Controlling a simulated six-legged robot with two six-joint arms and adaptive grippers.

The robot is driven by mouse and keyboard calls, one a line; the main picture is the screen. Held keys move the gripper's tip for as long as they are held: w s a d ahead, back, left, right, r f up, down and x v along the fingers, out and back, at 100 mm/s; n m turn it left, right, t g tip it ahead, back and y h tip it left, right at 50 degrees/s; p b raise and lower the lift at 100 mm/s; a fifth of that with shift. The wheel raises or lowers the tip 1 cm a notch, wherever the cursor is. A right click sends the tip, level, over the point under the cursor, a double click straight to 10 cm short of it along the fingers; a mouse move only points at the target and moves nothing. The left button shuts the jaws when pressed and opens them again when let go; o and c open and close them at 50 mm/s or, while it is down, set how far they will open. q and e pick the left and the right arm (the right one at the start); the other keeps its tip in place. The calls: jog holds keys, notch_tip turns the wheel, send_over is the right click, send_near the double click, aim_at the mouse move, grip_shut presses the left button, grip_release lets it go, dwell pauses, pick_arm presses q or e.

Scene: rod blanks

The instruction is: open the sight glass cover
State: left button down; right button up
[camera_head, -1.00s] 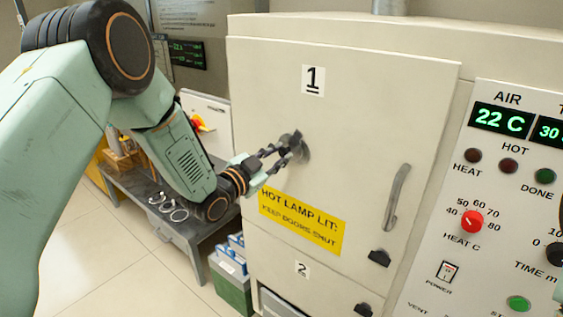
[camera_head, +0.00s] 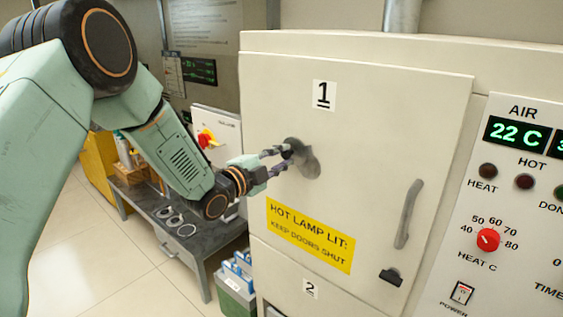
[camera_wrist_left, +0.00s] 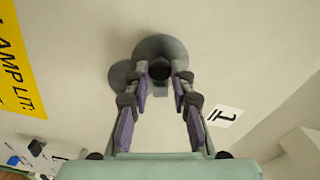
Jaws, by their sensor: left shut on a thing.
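The sight glass cover (camera_wrist_left: 150,46) is a grey round disc on the cream door marked 1 (camera_head: 324,95). A dark knob (camera_wrist_left: 160,70) stands out from it. My left gripper (camera_head: 284,158) is shut on this knob, its fingers on either side in the left wrist view (camera_wrist_left: 160,84). A second grey round piece (camera_head: 311,165) shows at the lower right of the cover, partly overlapped by it. I cannot tell whether that piece is the glass or a mount. My right gripper is not in view.
A grey door handle (camera_head: 408,214) and a black latch (camera_head: 391,276) sit at the door's right. A yellow hot lamp sign (camera_head: 310,236) lies below the cover. The control panel (camera_head: 500,225) is at the right. A dark bench (camera_head: 195,240) with rings stands at the left.

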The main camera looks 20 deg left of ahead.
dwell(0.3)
pick_arm(q)
jog(key=c, duration=1.2)
grip_release()
jog(key=shift+r, duration=0.1)
jog(key=shift+o, duration=0.2)
jog(key=shift+a, duration=0.1)
jog(key=v, duration=1.2)
